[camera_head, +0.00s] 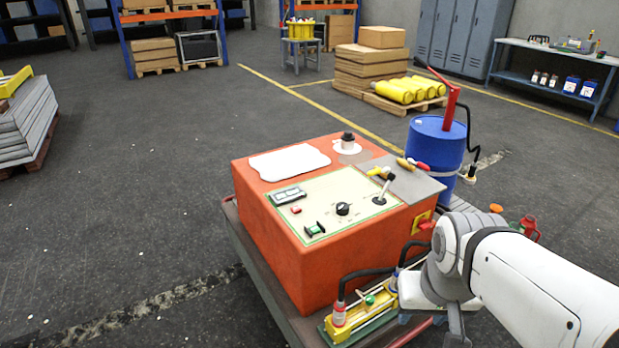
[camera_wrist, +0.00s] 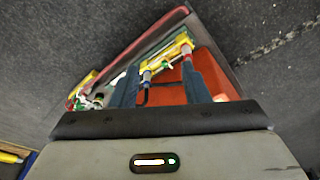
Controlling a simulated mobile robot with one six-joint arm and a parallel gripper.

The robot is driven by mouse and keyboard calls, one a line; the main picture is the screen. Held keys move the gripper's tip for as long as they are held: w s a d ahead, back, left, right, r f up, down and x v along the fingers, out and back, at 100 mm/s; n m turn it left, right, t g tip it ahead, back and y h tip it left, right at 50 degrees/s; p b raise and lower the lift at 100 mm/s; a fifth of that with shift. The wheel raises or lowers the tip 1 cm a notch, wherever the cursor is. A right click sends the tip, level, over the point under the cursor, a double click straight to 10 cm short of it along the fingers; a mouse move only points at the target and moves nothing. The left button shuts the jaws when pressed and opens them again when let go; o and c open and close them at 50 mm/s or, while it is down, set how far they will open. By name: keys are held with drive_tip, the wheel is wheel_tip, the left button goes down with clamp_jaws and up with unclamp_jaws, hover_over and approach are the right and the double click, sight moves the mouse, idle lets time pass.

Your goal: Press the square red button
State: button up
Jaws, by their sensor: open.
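The small square red button (camera_head: 296,209) sits on the cream panel (camera_head: 335,212) on top of the orange box, in the head view. It lies between a grey display and a green switch, left of a black knob. My gripper (camera_wrist: 160,70) is open and empty in the wrist view, its two dark fingers apart. The fingers point toward the yellow pump unit and the orange box's side. In the head view my wrist is low at the right, in front of the box and apart from the button. The button is not visible in the wrist view.
The orange box (camera_head: 275,240) stands on a cart. A black joystick (camera_head: 382,192) rises on the panel's right. Screwdrivers lie on a grey plate (camera_head: 405,182). A blue drum (camera_head: 437,150) stands behind. A yellow pump (camera_head: 362,312) with hoses is at the front. Air above the panel is clear.

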clamp_jaws()
idle(1.4)
